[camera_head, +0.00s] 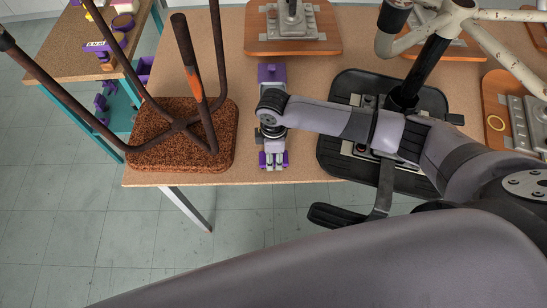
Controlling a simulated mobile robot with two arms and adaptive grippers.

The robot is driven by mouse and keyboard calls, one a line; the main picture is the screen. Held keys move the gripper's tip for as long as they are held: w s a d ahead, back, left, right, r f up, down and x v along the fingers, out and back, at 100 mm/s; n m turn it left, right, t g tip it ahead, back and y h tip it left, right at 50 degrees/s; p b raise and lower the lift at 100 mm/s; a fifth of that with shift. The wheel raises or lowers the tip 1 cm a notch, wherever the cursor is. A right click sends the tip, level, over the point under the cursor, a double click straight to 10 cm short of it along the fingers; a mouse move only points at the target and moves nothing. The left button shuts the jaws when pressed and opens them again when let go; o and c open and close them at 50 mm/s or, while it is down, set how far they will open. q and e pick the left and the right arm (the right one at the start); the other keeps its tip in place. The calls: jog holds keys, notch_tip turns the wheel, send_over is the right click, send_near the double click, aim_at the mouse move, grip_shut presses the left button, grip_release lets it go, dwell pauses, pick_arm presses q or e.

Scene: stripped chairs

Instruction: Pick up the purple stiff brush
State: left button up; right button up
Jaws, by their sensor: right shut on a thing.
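A purple block-like piece, taken as the purple stiff brush (271,74), shows at the far side of my right wrist, near the middle of the table. My right gripper (273,159) is over the table between an upturned stool and a black chair part. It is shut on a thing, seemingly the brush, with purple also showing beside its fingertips. My wrist hides the middle part, so the exact grip and any gap to the table cannot be told. My left gripper is out of view.
An upturned stool (160,150) with rusty legs stands left on the table (235,178). A black chair part (347,85) with a metal post lies right. Wooden seats (262,42) lie behind. A side table (75,68) with small items and purple things below is at far left.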

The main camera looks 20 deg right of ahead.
jog(key=c, duration=0.3)
notch_tip(320, 180, up, 10)
jog(key=shift+b, duration=0.65)
jog(key=o, duration=0.6)
jog(key=c, duration=0.4)
jog(key=shift+c, duration=0.2)
